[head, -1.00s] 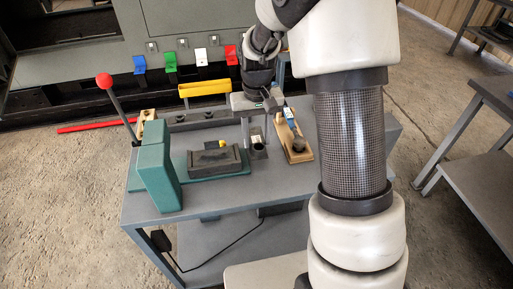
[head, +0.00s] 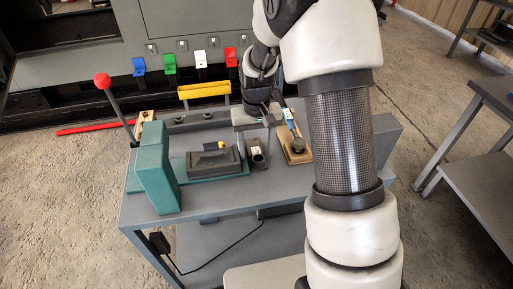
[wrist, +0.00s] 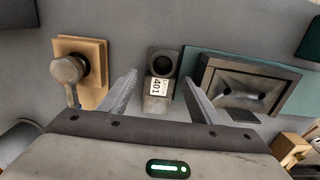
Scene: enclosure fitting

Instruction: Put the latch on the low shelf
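A small grey block (head: 257,160) with a round hole and a white "401" tag stands on the workbench top; it also shows in the wrist view (wrist: 158,103). It may be the latch, but I cannot tell for sure. My gripper (wrist: 159,78) is open, with one finger on each side of the block in the wrist view. In the head view my gripper (head: 258,142) hangs above and around the block; contact cannot be made out. The low shelf (head: 225,250) is the grey board under the bench top.
A wooden plate with a round knob (head: 297,146) lies right of the block. A green base with a dark tray (head: 215,160) lies left. A green press with a red-knobbed lever (head: 104,82) stands at the bench's left. A black cable (head: 225,255) hangs before the low shelf.

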